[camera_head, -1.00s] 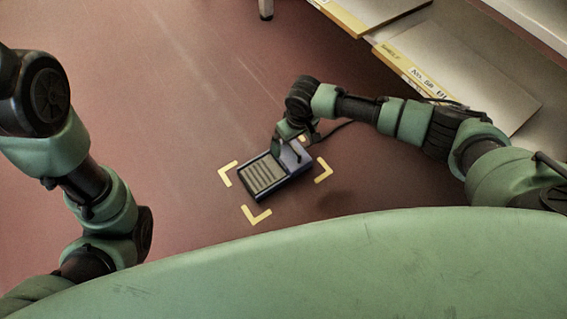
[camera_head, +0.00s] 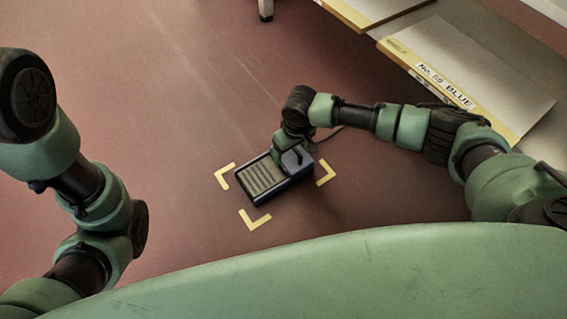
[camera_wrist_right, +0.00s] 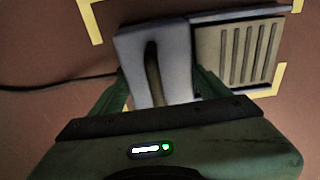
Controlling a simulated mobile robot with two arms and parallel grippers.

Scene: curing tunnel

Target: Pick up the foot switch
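The foot switch (camera_head: 262,177) lies on the floor within yellow corner marks. It has a ribbed grey pedal and a blue-grey housing with a dark strip, perhaps a handle. It also shows in the right wrist view (camera_wrist_right: 236,52), pedal at right and housing in the middle. My right gripper (camera_head: 291,157) is down at the housing end. In the wrist view my right gripper (camera_wrist_right: 161,80) has its fingers wide apart, either side of the housing, with the dark strip between them and clear of both. My left arm shows at the left, but its gripper is out of view.
Yellow corner marks (camera_head: 255,219) frame the switch. A dark cable (camera_wrist_right: 70,82) runs from the housing along the floor. The floor (camera_head: 150,100) left of the switch is clear.

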